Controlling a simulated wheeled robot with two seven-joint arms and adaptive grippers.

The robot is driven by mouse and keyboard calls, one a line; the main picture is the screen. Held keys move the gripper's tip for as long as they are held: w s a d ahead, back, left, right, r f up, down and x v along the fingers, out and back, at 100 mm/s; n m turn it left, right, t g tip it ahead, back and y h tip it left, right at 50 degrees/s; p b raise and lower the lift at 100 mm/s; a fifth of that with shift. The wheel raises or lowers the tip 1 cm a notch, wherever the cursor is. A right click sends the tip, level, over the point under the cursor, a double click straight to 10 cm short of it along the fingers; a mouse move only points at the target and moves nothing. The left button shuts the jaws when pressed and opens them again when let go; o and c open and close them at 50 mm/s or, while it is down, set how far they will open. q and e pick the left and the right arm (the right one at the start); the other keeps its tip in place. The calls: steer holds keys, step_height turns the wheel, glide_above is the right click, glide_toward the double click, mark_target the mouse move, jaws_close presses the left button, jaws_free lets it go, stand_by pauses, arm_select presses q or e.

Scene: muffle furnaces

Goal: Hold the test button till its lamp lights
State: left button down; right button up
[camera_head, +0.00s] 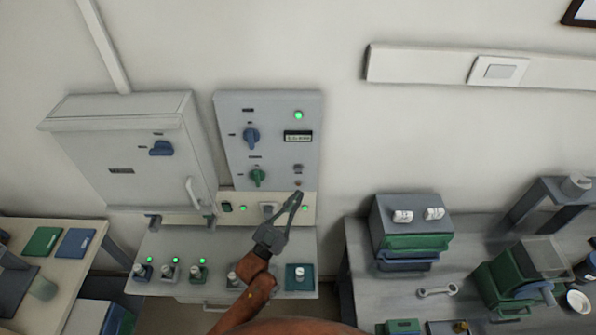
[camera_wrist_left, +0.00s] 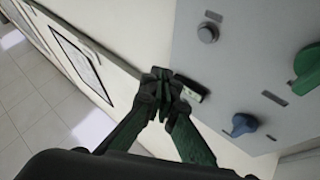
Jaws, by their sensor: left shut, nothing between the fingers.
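The grey control panel (camera_head: 231,150) on the wall carries a blue knob (camera_head: 251,136), a green knob (camera_head: 257,177), a small display (camera_head: 298,136) and a lit green lamp (camera_head: 298,115). Below the display are two small round fittings, an upper one (camera_head: 298,169) and a lower one (camera_head: 298,183). Their labels are too small to read, so I cannot tell which is the test button. My left gripper (camera_head: 298,194) is shut and empty, its tips near the lower fitting; contact cannot be told. In the left wrist view a round grey button (camera_wrist_left: 207,33) shows beyond the fingertips (camera_wrist_left: 162,76).
A grey cabinet (camera_head: 120,150) with a blue handle hangs at left. Below the panel, a strip bears green lamps (camera_head: 243,208). A bench with several knobs and lit lamps (camera_head: 176,260) lies beneath. The right bench (camera_head: 370,290) holds green and grey boxes.

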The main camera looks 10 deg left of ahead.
mark_target(298, 169)
arm_select(q)
steer(key=w+a+b, duration=0.1)
steer(key=w+b, duration=0.1)
steer(key=w, duration=0.5)
steer(key=shift+w+a+b, duration=0.15)
steer(key=shift+a+b, duration=0.1)
steer(key=shift+b, duration=0.05)
stand_by(1.2)
steer(key=shift+w+a, duration=0.1)
steer(key=shift+w, duration=0.35)
steer(key=shift+w+a, duration=0.1)
steer(key=shift+w, duration=0.35)
stand_by(0.6)
steer(key=shift+s, duration=0.1)
steer(key=shift+s+d, duration=0.2)
steer(key=shift+s, duration=0.6)
